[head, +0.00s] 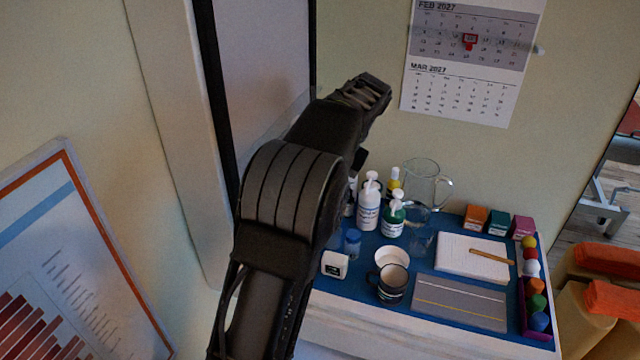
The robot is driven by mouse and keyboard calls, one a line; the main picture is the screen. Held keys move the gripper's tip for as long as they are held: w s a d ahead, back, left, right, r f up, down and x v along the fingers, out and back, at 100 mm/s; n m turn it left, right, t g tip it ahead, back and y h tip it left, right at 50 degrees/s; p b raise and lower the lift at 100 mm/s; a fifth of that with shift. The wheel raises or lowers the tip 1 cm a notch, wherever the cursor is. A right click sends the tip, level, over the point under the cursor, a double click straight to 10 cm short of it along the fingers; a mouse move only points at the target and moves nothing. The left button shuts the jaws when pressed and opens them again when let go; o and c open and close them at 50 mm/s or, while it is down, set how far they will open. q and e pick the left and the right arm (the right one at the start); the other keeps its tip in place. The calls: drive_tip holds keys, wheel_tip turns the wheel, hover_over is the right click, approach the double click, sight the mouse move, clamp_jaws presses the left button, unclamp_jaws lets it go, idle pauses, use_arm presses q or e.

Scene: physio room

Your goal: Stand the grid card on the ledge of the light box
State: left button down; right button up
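I see no card with a clear grid. A tall pale panel (268,45) with a black frame stands at the upper left on the wall; I cannot tell whether it is the light box, and no ledge shows. One dark arm, which I take to be my left, rises from the bottom centre across the panel's lower right part. Its end, my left gripper (372,92), points up and right, in front of the wall and left of the calendar. Its fingers are too dark and foreshortened to tell open or shut, and no held thing shows. My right gripper is out of view.
A blue-topped table (415,257) at the lower right holds pump bottles (369,205), a glass jug (425,180), a dark mug (391,284), a notepad (470,258), a grey lined sheet (458,303) and small boxes (475,219). A framed chart (75,265) is at the left.

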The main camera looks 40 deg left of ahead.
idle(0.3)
use_arm(q)
drive_tip(key=c, duration=1.4)
unclamp_jaws()
drive_tip(key=shift+o, duration=0.4)
drive_tip(key=o, duration=0.4)
drive_tip(key=shift+r+p, duration=0.7)
drive_tip(key=shift+r, duration=0.75)
